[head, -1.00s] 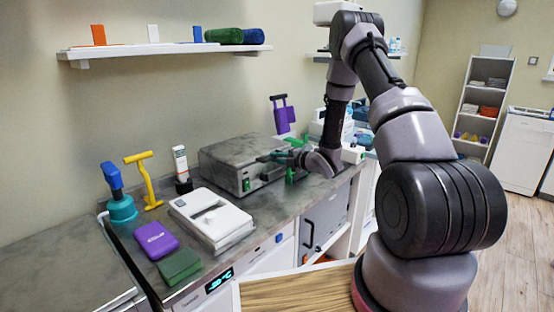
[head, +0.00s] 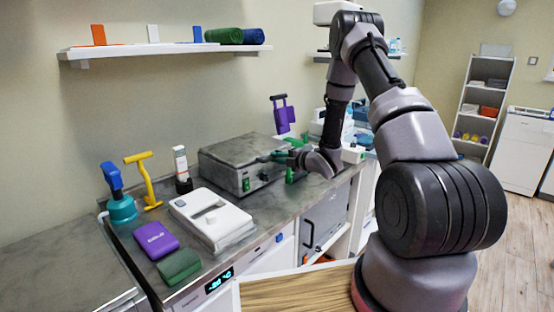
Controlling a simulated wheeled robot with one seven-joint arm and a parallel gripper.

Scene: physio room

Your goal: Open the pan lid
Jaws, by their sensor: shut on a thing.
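The pan (head: 232,180) is a wide grey metal box on the counter, with green fittings on its front. Its flat grey lid (head: 235,148) lies on top and looks closed, or nearly so. My gripper (head: 278,157) reaches in from the right at the pan's front right side, at about lid height. It is shut on the lid's handle, which is mostly hidden by the green-tipped fingers and my wrist.
A white device (head: 212,218), a purple pack (head: 156,240) and a green pack (head: 179,266) lie on the counter in front. A teal pump (head: 121,208), a yellow tool (head: 148,182) and a white bottle (head: 181,165) stand left. A wall shelf (head: 165,51) hangs above.

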